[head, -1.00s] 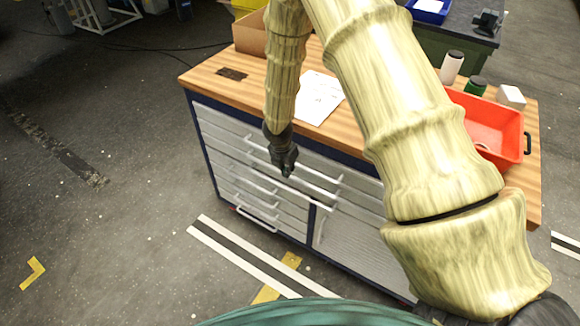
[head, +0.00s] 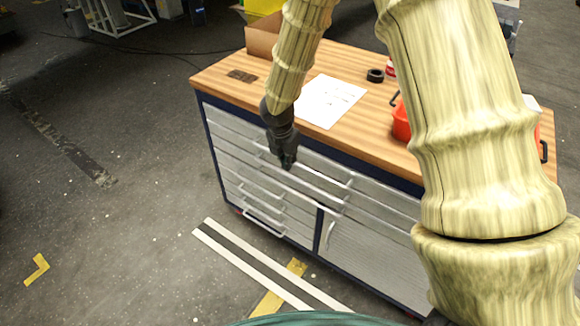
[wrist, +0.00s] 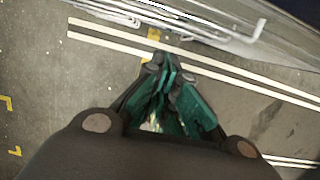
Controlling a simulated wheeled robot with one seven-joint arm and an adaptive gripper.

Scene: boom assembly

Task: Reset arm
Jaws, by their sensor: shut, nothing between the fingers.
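My gripper (head: 287,160) hangs pointing down in front of the drawer fronts of the workbench (head: 262,80) in the head view. Its fingers are together with nothing between them. In the wrist view my gripper (wrist: 165,75) shows green fingers closed over the floor, with drawer handles at the top. My arm crosses the right side of the head view and hides part of the bench top.
On the bench lie a white paper sheet (head: 331,101), a black tape roll (head: 375,75) and a red bin (head: 401,122), mostly hidden by my arm. A cardboard box (head: 262,40) stands at the back left.

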